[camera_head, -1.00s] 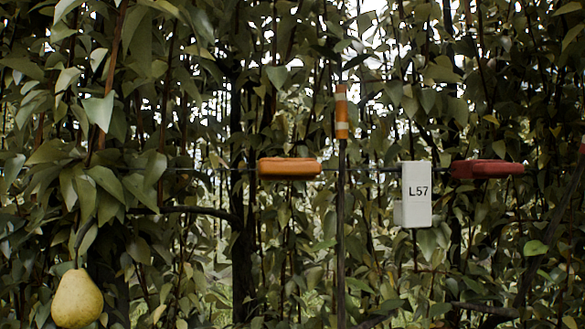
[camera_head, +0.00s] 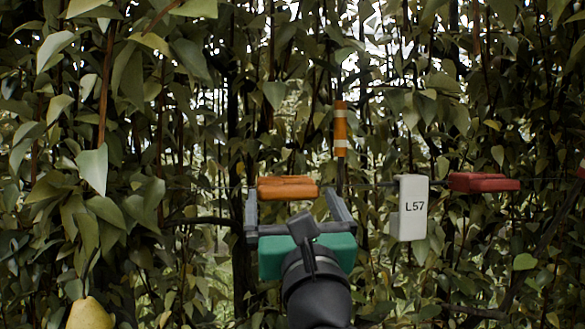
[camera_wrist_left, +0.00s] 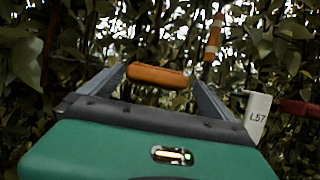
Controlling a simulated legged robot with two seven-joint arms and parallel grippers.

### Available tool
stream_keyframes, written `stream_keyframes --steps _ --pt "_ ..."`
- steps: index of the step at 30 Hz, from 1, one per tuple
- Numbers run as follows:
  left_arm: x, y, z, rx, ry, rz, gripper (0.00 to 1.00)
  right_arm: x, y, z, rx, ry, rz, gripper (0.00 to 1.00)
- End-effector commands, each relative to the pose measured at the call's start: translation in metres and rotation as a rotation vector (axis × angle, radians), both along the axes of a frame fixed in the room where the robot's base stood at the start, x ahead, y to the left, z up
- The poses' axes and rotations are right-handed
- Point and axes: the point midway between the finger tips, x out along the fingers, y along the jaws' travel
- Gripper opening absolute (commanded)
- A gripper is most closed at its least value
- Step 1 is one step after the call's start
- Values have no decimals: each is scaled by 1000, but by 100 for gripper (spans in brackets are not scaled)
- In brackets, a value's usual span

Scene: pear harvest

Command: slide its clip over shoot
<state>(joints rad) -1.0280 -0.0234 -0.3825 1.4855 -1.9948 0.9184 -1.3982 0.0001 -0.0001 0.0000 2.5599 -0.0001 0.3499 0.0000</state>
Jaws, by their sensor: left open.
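An orange clip (camera_head: 288,188) sits on the horizontal wire in the middle of the head view. It also shows in the left wrist view (camera_wrist_left: 157,76). An upright shoot with an orange and white banded part (camera_head: 340,130) stands just right of the clip. The band also shows in the left wrist view (camera_wrist_left: 213,38). My left gripper (camera_head: 294,194) is open, with one finger on each side of the clip in both views. Whether the fingers touch it, I cannot tell. My right gripper is not in view.
A white tag marked L57 (camera_head: 412,208) hangs on the wire to the right. A red clip (camera_head: 484,182) is farther right. A yellow pear (camera_head: 90,314) hangs at the lower left. Dense leaves and dark stems surround the wire.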

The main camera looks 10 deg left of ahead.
Motion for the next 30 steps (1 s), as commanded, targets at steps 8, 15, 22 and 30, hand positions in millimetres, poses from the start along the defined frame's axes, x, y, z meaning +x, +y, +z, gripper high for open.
stream_keyframes --steps 8,15,22,30 --pt "29 8 13 2 1 0 100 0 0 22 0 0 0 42" --pt "29 8 12 0 0 -1 99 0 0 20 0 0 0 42" --pt "29 8 12 0 0 -1 69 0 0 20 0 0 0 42" --pt "29 8 12 0 1 -1 33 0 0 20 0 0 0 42"
